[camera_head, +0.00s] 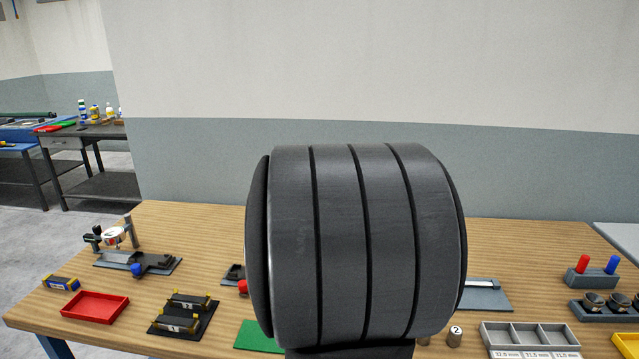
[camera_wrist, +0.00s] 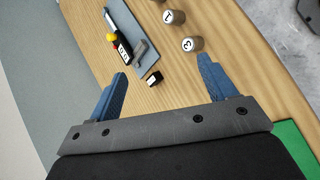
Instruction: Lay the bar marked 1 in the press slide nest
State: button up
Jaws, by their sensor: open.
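My gripper (camera_wrist: 163,66) is open and empty above the wooden bench, its two blue fingers spread wide. In the head view, two dark bars with brass-coloured parts and small white labels, a rear one (camera_head: 190,301) and a front one (camera_head: 177,325), lie on a black holder (camera_head: 205,322) at the left. Their numbers are too small to read surely. I cannot tell surely which fixture is the press slide; a small dark fixture with a red knob (camera_head: 243,287) is partly hidden behind my arm. Its nest is not visible.
A red tray (camera_head: 95,307) and a dial-gauge stand (camera_head: 117,238) are at left. Short cylinders marked 1 (camera_wrist: 173,17), 3 (camera_wrist: 189,44) and 2 (camera_head: 454,336) stand near a grey plate fixture (camera_wrist: 128,30). A compartment tray (camera_head: 530,341) is at right. My arm hides the middle.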

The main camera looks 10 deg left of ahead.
jog(key=c, duration=0.4)
jog(key=shift+c, duration=0.2)
jog(key=n+g+y, duration=0.3)
jog(key=n+y, duration=0.4)
jog(key=y, duration=0.6)
send_near(176, 320)
jog(key=x, duration=0.9)
jog(key=shift+f, duration=0.1)
